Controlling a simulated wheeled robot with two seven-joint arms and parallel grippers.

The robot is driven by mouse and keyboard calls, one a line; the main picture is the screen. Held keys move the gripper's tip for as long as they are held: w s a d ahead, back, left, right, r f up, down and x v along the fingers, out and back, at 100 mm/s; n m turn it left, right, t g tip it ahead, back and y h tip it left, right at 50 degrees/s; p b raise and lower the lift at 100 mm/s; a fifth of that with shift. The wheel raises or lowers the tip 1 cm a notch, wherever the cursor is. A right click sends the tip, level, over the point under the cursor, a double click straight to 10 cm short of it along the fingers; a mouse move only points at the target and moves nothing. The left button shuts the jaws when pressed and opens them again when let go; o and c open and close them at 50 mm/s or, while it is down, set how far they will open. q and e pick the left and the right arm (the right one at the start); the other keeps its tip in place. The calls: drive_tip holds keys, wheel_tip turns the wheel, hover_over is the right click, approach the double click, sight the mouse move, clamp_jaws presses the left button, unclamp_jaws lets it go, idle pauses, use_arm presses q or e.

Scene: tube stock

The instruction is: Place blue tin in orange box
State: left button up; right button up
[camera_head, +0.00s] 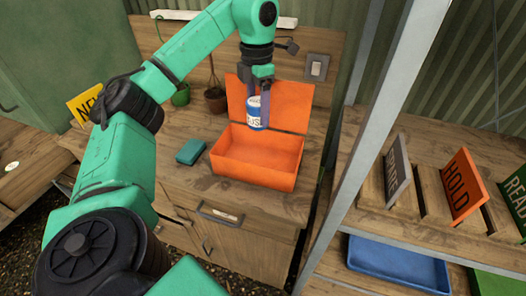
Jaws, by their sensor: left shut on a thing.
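My left gripper (258,104) reaches in from above, pointing down, and is shut on the blue tin (254,122). The tin is blue with a white label bearing dark letters, and it hangs roughly upright. In the picture it lies over the back part of the orange box (257,172), in front of the raised lid (285,103). The box is open and stands on the wooden cabinet top. I cannot tell exactly how high the tin is above the box floor. My right gripper is not in view.
A teal block (190,151) lies left of the box. Potted plants (215,98) stand behind it. At right, a metal-framed shelf holds an orange HOLD sign (463,186), other signs and a blue tray (398,268). A yellow sign (87,104) is at left.

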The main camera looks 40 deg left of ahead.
sight(258, 118)
use_arm(q)
drive_tip(key=f+b, duration=0.3)
drive_tip(key=f, duration=0.8)
drive_tip(key=shift+w, duration=0.2)
drive_tip(key=f, duration=0.4)
drive_tip(key=shift+s, duration=0.3)
drive_tip(key=shift+w+f, duration=0.15)
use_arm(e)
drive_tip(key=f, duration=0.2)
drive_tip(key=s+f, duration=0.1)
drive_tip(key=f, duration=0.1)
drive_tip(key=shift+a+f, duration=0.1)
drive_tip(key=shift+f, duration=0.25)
use_arm(q)
drive_tip(key=o, duration=1.5)
wheel_tip(258, 118, up, 12)
drive_tip(key=p, duration=0.3)
drive_tip(key=shift+r, duration=0.2)
drive_tip(key=shift+f, duration=0.1)
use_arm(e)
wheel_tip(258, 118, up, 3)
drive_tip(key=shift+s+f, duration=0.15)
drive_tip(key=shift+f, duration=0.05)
